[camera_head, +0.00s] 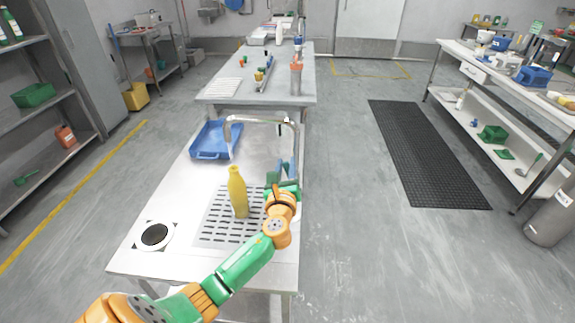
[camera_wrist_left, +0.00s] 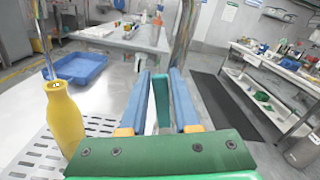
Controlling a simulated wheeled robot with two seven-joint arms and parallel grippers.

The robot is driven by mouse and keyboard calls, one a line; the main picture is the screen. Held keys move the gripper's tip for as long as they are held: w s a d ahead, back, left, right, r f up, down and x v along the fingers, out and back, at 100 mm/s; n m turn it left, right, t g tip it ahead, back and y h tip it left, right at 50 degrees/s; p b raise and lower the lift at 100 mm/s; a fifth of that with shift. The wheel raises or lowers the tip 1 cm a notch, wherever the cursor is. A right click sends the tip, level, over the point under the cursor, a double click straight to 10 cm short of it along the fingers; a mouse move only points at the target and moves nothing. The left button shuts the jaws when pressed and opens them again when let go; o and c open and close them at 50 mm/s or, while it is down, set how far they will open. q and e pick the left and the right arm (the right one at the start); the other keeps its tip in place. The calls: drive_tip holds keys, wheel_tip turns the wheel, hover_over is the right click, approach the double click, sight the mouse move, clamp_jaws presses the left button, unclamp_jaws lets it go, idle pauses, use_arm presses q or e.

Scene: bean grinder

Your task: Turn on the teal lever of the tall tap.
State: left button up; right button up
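The tall tap (camera_head: 262,121) is a silver arch on the right edge of the near steel table, its spout reaching left; its post also shows in the left wrist view (camera_wrist_left: 184,34). The teal lever (camera_wrist_left: 161,102) stands upright between the blue fingers of my left gripper (camera_wrist_left: 161,90). The fingers are apart, with the lever in the gap; a firm grip on it is not visible. In the head view my left gripper (camera_head: 281,175) is beside the tap's post and hides most of the lever. My right gripper is in neither view.
A yellow bottle (camera_head: 238,192) stands on the slotted drain grid (camera_head: 215,222), close left of my left gripper. A blue tray (camera_head: 210,154) lies behind it. A round black disc (camera_head: 155,235) on a white square is at the front left. A second table (camera_head: 215,98) stands beyond.

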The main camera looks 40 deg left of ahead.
use_arm(q)
drive_tip(key=shift+o, duration=1.2)
drive_tip(key=v, duration=0.7)
